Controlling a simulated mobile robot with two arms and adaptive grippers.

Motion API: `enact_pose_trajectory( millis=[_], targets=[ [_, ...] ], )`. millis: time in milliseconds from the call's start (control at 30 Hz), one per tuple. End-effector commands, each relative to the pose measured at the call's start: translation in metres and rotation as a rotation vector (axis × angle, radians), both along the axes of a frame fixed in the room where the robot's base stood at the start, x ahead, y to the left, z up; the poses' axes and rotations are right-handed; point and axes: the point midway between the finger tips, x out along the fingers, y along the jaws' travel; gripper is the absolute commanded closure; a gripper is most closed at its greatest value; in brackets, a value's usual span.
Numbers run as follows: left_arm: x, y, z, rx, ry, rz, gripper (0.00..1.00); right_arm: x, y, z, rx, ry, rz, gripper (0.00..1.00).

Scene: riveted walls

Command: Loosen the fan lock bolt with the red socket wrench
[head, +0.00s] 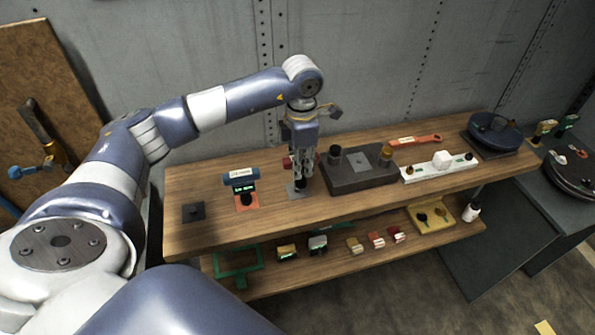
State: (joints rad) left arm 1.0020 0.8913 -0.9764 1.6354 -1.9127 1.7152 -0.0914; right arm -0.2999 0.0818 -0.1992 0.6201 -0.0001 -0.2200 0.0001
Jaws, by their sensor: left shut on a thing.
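My left gripper (301,166) points down over the middle of the bench. It is shut on what looks like the red socket wrench (288,162); red shows at both sides of the fingers, which hide most of it. A dark lower end reaches down to a small grey plate (291,190) on the bench; I cannot tell whether it touches. I cannot make out for sure which part is the fan lock bolt; a dark square plate with a small stud (193,212) lies at the bench's left end. My right gripper is not in view.
On the wooden bench (220,222) stand a blue-topped device (241,177), a dark block (358,177) close right of my gripper, an orange-red tool (415,140), a white strip (425,173) and a round blue thing (495,132). A lower shelf (330,263) holds several small items.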

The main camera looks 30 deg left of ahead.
Motion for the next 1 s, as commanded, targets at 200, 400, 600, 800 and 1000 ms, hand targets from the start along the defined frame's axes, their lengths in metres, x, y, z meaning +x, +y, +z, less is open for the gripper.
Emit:
enact_pose_trajectory(
  millis=[200,400,600,800,1000],
  targets=[
    [-0.021,-0.055,0.0,-0.003,-0.001,-0.011,1.0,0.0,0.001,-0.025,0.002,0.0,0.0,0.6],
    [-0.041,-0.102,0.006,-0.003,0.0,-0.009,1.0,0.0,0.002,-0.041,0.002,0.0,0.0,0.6],
    [-0.051,-0.127,0.01,-0.002,0.001,-0.004,1.0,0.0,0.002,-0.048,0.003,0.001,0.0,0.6],
    [-0.055,-0.135,0.013,-0.001,0.001,-0.002,1.0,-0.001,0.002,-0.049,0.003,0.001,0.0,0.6],
    [-0.055,-0.135,0.013,-0.001,0.002,-0.002,1.0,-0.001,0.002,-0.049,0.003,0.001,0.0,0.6]
  ],
)
